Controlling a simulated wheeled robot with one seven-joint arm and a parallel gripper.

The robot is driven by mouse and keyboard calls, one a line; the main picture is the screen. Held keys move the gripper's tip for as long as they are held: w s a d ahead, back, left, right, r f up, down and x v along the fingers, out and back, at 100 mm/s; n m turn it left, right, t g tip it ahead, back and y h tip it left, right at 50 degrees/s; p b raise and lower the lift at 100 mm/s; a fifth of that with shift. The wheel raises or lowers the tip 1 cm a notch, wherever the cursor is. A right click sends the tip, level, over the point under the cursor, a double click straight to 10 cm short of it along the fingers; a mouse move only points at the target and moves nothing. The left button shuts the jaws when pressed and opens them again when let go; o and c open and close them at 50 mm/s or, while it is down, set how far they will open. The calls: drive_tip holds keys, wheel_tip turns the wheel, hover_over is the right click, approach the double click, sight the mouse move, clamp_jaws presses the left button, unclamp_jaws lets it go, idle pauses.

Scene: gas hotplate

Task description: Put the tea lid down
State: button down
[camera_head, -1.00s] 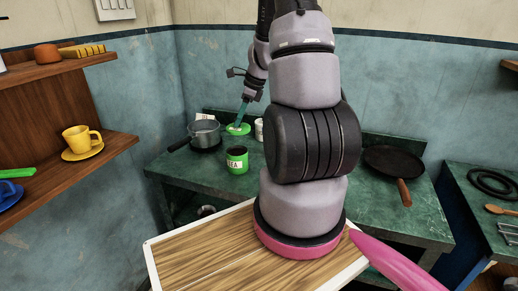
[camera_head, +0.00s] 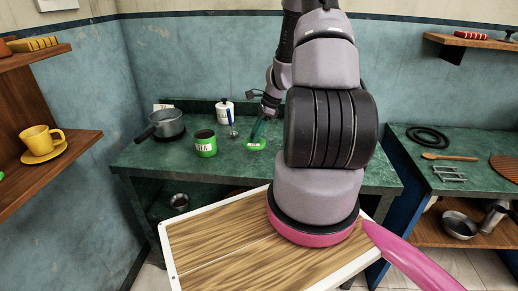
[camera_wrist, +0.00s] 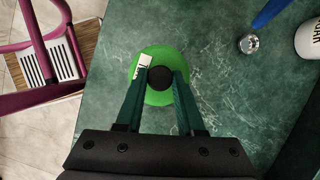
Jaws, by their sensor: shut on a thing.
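The tea lid is a green disc with a black knob and a white label. It shows in the head view (camera_head: 255,145) at the counter's middle and in the wrist view (camera_wrist: 152,93). My gripper (camera_wrist: 160,78) is shut on the knob, with one teal finger on each side. In the head view my gripper (camera_head: 257,133) points down at the lid. The lid is at or just above the counter; I cannot tell if it touches. The green tea canister (camera_head: 206,148) stands uncovered to the left, its dark mouth showing.
The green marble counter (camera_head: 235,168) is clear around the lid. A white canister (camera_head: 223,113) and a blue-handled utensil (camera_head: 232,123) stand behind left. A grey saucepan (camera_head: 166,124) is at the far left. The right counter (camera_head: 410,155) holds a wooden spoon (camera_head: 450,157).

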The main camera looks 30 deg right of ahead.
sight(256, 145)
drive_tip(key=shift+a+f, duration=0.1)
drive_tip(key=shift+f, duration=2.5)
drive_tip(key=c, duration=0.5)
unclamp_jaws()
drive_tip(key=shift+f, duration=0.1)
